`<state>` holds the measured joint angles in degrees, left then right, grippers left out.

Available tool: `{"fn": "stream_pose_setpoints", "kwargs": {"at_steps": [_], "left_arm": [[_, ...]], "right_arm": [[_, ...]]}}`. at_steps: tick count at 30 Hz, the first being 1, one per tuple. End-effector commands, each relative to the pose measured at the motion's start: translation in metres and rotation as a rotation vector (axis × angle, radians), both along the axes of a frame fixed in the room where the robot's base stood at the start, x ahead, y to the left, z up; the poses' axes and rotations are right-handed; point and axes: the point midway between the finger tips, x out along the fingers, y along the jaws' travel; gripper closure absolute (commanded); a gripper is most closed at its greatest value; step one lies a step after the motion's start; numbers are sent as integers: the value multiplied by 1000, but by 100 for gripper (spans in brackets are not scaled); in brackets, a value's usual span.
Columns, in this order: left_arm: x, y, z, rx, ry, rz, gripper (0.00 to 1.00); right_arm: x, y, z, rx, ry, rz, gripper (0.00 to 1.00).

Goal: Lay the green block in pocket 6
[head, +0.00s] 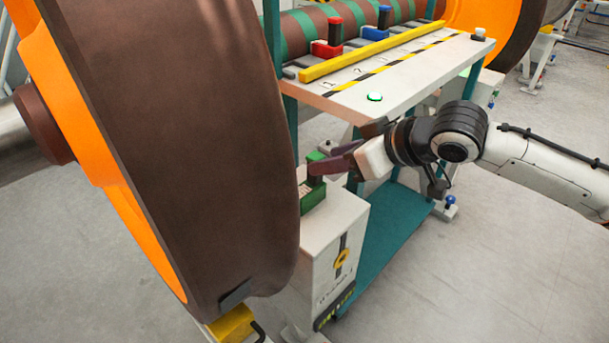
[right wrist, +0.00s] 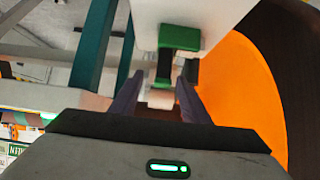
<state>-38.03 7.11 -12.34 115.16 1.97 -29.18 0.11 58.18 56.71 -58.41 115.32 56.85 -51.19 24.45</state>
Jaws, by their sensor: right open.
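The green block (head: 311,197) sits on top of a white cabinet, with a dark upright grip and a green cap above its base. In the right wrist view the green block (right wrist: 181,38) shows beyond the fingers, with its dark grip reaching towards them. My right gripper (head: 327,160) is open at the upper part of the block. In the right wrist view its two dark fingers (right wrist: 160,98) stand either side of the grip's near end. I cannot tell whether they touch it. My left gripper is out of view. Pocket 6 cannot be identified from the markings visible.
A white shelf (head: 400,84) with a yellow bar (head: 370,52) stands behind my right arm. A red block (head: 328,48) and a blue block (head: 376,32) sit along its far side. A large brown and orange wheel (head: 180,130) fills the left, close to the white cabinet (head: 335,250).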

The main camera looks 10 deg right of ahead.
Motion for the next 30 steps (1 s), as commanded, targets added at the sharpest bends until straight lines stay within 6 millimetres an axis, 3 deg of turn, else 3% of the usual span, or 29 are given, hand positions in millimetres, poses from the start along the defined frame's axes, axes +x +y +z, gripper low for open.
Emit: {"fn": "stream_pose_setpoints", "kwargs": {"at_steps": [7, 19, 29, 30], "left_arm": [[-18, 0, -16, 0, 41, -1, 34], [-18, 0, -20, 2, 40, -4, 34], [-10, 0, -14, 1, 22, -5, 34], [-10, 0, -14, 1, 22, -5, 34]], "right_arm": [[22, 16, -21, 0, 0, 1, 58], [55, 40, -46, -1, 0, 2, 58], [60, 43, -51, -3, 0, 2, 58], [60, 43, -51, -3, 0, 2, 63]]}}
